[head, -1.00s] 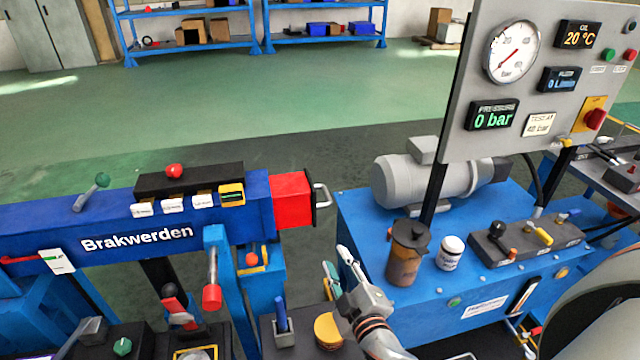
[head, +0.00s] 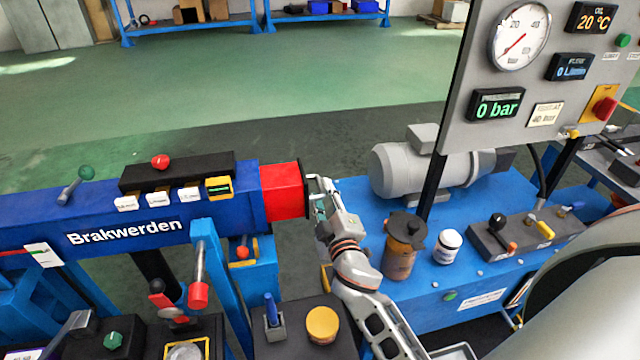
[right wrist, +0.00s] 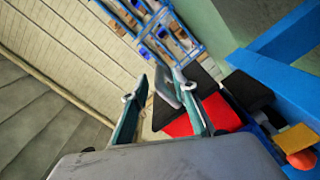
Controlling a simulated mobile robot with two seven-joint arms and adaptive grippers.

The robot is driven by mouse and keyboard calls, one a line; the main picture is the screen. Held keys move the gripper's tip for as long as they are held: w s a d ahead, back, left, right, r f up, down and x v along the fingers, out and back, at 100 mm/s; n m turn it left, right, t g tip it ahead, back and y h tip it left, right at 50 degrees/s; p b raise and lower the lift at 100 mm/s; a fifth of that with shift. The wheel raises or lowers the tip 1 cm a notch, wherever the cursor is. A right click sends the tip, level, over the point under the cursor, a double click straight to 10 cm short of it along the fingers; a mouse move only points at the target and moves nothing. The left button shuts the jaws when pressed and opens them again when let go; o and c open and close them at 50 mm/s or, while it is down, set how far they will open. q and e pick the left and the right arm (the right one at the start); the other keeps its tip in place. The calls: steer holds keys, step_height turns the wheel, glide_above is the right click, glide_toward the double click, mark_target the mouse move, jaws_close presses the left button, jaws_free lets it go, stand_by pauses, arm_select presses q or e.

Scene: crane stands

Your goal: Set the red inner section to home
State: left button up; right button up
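The red inner section (head: 282,192) sticks out a short way from the right end of the blue boom marked "Brakwerden" (head: 130,225). It has a dark end plate and a metal handle. My right gripper (head: 319,192) is at that handle, its fingers overlapping it in the head view. In the right wrist view the two fingers of the gripper (right wrist: 157,88) stand apart, with the red section (right wrist: 180,124) beyond and between them. A grey piece, apparently the handle, lies close to the right-hand finger; I cannot tell whether they touch. My left gripper is not in view.
A blue power unit (head: 465,300) with a grey motor (head: 420,175), brown jug (head: 402,245) and white jar (head: 448,246) stands right of the handle. The panel above shows 0 bar (head: 496,107). A lever with a red grip (head: 198,292) stands below the boom.

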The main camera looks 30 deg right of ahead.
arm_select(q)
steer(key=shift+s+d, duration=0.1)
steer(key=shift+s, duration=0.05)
arm_select(e)
steer(key=shift+x, duration=1.9)
jaws_close()
steer(key=shift+a, duration=0.1)
